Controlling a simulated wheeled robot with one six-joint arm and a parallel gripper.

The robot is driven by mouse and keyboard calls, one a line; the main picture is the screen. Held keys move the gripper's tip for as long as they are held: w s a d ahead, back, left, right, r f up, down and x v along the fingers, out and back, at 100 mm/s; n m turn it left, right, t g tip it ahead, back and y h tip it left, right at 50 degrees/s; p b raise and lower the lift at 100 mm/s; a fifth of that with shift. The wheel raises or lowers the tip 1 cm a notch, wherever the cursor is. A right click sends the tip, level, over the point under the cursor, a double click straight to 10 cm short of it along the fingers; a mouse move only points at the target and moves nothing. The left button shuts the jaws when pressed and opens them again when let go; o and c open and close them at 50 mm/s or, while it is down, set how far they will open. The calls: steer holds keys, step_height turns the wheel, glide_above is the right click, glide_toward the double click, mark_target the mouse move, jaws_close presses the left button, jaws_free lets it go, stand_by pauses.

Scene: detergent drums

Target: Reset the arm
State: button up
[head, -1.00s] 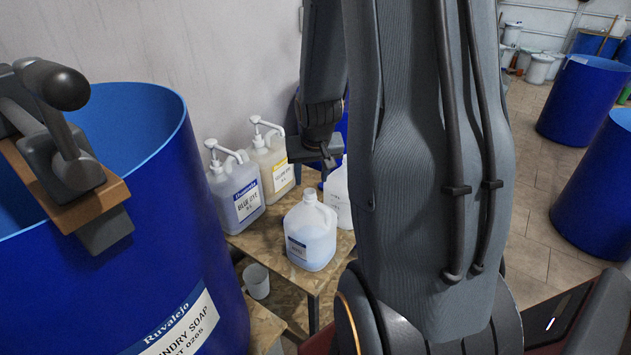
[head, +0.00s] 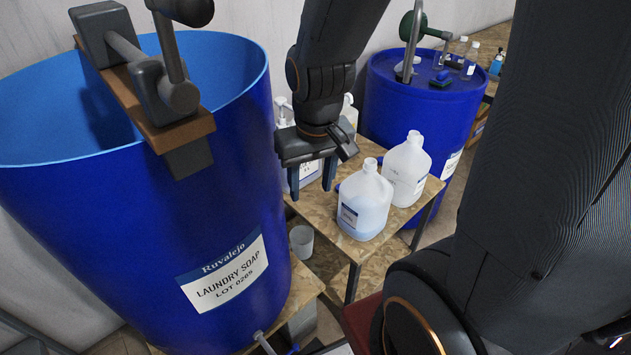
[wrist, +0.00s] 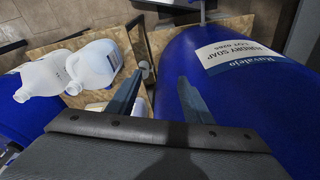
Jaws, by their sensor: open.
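My gripper (head: 311,188) is open and empty in the head view, its two fingers pointing down. It hangs above the small wooden table (head: 349,252), between the big blue laundry soap drum (head: 240,130) and the white jugs. In the wrist view the two fingers (wrist: 158,98) are apart with nothing between them. The drum (wrist: 235,85) fills the right of that view, close to the right finger. Whether they touch cannot be told.
A jug with bluish liquid (head: 365,205) and a second jug (head: 407,170) stand on the table. Pump bottles (head: 306,177) are partly hidden behind my gripper. A white cup (head: 302,241) sits lower down. A closed blue drum (head: 415,100) stands behind.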

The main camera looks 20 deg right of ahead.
steer(key=shift+w+d+f, duration=0.15)
steer(key=shift+w+d, duration=0.2)
steer(key=shift+d, duration=0.15)
steer(key=f+b, duration=0.3)
steer(key=shift+s+d+f+g, duration=0.15)
steer(key=shift+s+f+g, duration=0.05)
steer(key=shift+f+g, duration=0.1)
steer(key=shift+s+a+r, duration=0.15)
steer(key=shift+s+a, duration=0.15)
steer(key=shift+a, duration=0.1)
stand_by(0.3)
steer(key=shift+w+d, duration=0.1)
stand_by(0.4)
